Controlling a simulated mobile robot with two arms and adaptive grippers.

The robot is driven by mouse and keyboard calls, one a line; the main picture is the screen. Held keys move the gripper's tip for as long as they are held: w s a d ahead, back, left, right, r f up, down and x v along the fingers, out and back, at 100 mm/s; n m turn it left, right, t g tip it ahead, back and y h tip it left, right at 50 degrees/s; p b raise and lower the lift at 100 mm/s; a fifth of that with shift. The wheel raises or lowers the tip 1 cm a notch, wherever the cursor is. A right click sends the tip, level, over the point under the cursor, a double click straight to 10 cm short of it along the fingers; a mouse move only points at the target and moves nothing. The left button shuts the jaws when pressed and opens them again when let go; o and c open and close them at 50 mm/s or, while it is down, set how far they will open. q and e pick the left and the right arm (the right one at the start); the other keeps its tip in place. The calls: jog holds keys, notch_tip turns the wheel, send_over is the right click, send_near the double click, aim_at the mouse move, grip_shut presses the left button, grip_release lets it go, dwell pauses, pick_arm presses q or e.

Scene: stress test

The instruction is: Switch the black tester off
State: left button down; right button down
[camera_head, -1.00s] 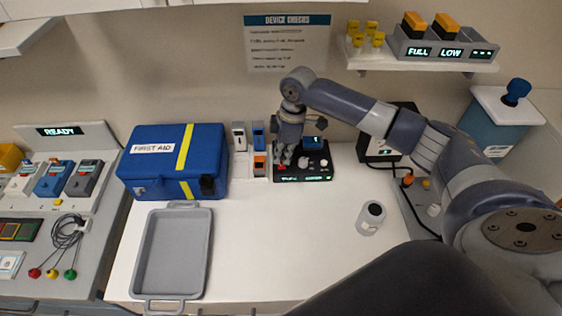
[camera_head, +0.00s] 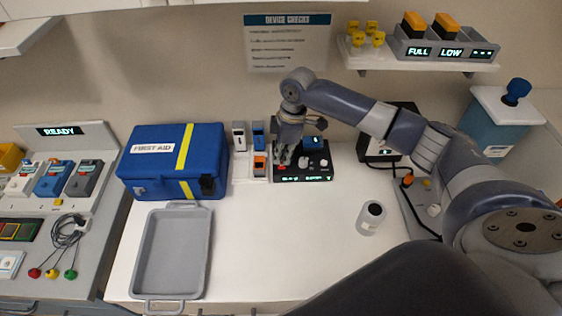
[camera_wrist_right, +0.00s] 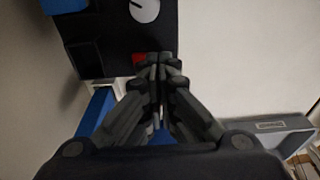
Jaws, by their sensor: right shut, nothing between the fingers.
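The black tester (camera_head: 318,172) is a low black box at the back middle of the white bench. It carries a light knob, a red switch (camera_head: 282,168) at its front left, a blue part at the back and a small lit display on its front edge. My right gripper (camera_head: 281,162) is shut and empty, pointing down at the tester's left part by the red switch. In the right wrist view, the shut fingertips (camera_wrist_right: 160,62) overlap the edge of the red switch (camera_wrist_right: 139,59), beside the tester's white dial (camera_wrist_right: 145,9). I cannot tell whether they touch it. My left gripper is not in view.
A blue first aid box (camera_head: 150,165) and small coloured devices (camera_head: 259,165) stand left of the tester. A grey tray (camera_head: 172,255) lies at front left. The bench middle is clear.

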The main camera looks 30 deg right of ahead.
aim_at(282, 166)
jog(key=shift+f, duration=0.9)
jog(key=shift+r, duration=0.1)
notch_tip(282, 166, up, 7)
jog(key=p, duration=0.7)
dwell(0.4)
dwell(0.3)
jog(key=shift+s, duration=0.1)
